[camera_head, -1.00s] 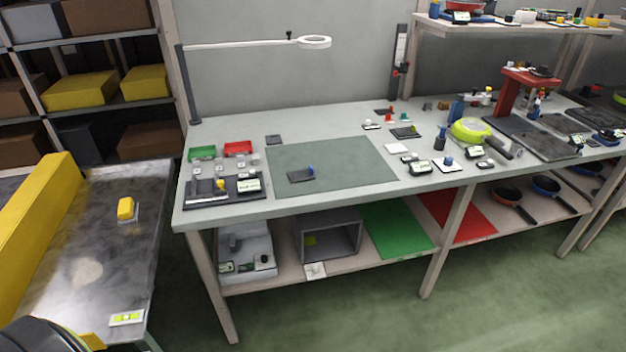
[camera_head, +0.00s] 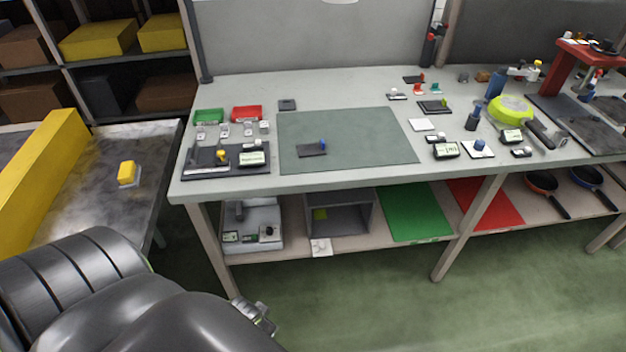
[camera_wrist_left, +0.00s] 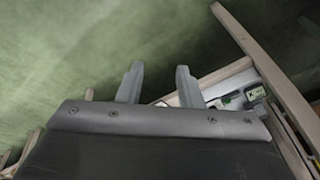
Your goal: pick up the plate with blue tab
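A white square plate (camera_head: 486,154) with a blue knob (camera_head: 479,146) lies farther right on the bench. My left gripper (camera_head: 262,316) is low in front of the bench, well apart from both plates. In the left wrist view my left gripper (camera_wrist_left: 159,85) has its two fingers spread with nothing between them. No plate shows in the left wrist view. My right gripper is not in view.
Green (camera_head: 208,117) and red (camera_head: 247,113) trays stand at the back left of the bench. A dark fixture (camera_head: 196,170) stands at the front left. A grey box (camera_head: 372,212) sits on the lower shelf. The mat around the dark plate is clear.

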